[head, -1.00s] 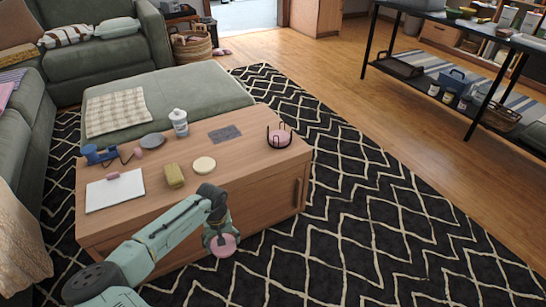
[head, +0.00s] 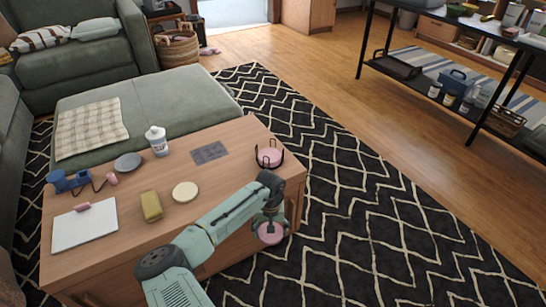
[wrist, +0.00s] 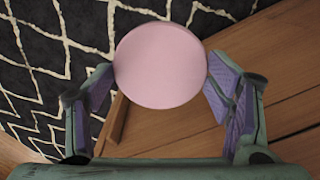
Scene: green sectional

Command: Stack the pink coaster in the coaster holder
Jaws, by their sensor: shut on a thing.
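My gripper (head: 269,222) is shut on a pink coaster (head: 270,233). In the wrist view the coaster (wrist: 160,65) is a flat round disc held by its edges between the two purple-padded fingers. It hangs in front of the wooden table's (head: 215,225) right end, apart from the holder. The coaster holder (head: 281,160), a dark rack with upright prongs, stands near the table's far right corner. A pink disc (head: 269,155) shows inside it; how many lie there I cannot tell.
On the table are a cream disc (head: 185,192), a yellow block (head: 151,206), a white bottle (head: 157,141), a dark flat card (head: 209,152), a grey disc (head: 128,162) and a white pad (head: 85,228). Patterned rug (head: 370,230) lies open to the right.

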